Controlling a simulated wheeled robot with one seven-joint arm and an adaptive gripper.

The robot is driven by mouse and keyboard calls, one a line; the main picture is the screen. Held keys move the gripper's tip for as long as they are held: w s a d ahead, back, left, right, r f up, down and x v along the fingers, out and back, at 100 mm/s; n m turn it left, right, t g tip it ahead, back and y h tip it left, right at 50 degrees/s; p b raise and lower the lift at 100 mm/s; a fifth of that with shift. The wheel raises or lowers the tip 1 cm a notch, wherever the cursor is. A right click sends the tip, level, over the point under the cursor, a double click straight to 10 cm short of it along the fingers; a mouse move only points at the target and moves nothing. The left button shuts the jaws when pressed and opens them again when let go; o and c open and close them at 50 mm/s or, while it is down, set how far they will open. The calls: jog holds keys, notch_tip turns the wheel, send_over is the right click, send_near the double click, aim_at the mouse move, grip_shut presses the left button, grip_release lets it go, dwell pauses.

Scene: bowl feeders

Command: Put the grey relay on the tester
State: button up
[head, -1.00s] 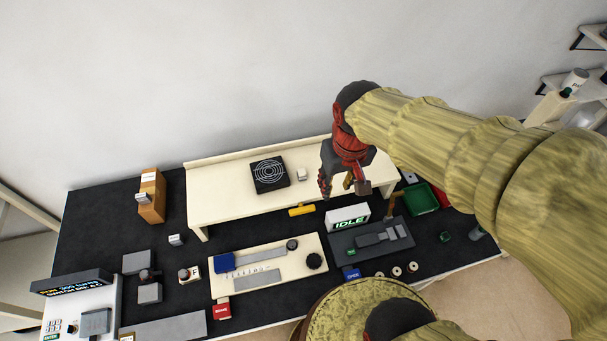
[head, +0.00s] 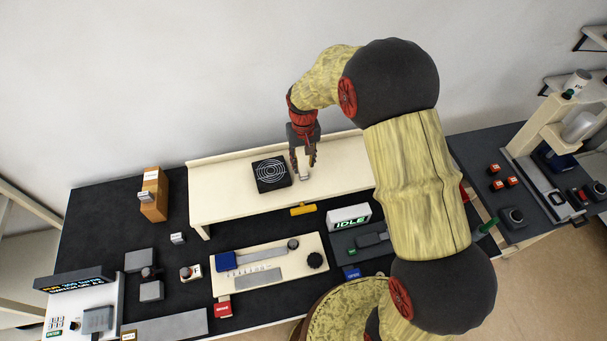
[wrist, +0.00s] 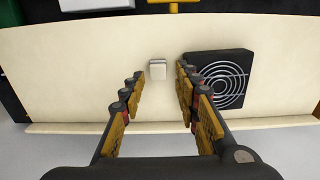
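A small pale grey block (head: 304,177), which looks like the grey relay, stands on the cream raised shelf, right of the black fan-like unit. In the wrist view the block (wrist: 158,70) lies just beyond my fingertips, between their lines. My gripper (head: 304,171) is open above the shelf at the block; the wrist view shows its fingers (wrist: 160,80) apart with nothing between them. The likely tester is the dark fixture (head: 343,243) with a white IDLE display (head: 349,217), in front of the shelf's right end. My arm hides its right part.
The black fan-like unit (head: 270,174) sits close left of the block; it is near the right finger in the wrist view (wrist: 219,80). A yellow handle (head: 303,209) sticks out at the shelf's front. A cream board (head: 293,276) with tools lies before the shelf.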

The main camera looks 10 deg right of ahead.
aim_at(304, 173)
jog(key=shift+w+d+f+p, duration=0.1)
jog(key=shift+w+f+p, duration=0.05)
jog(key=shift+f, duration=1.85)
jog(key=shift+w+d+f+p, duration=0.1)
jog(key=shift+w+f+p, duration=0.05)
jog(key=shift+f, duration=1.8)
jog(key=c, duration=0.3)
grip_shut()
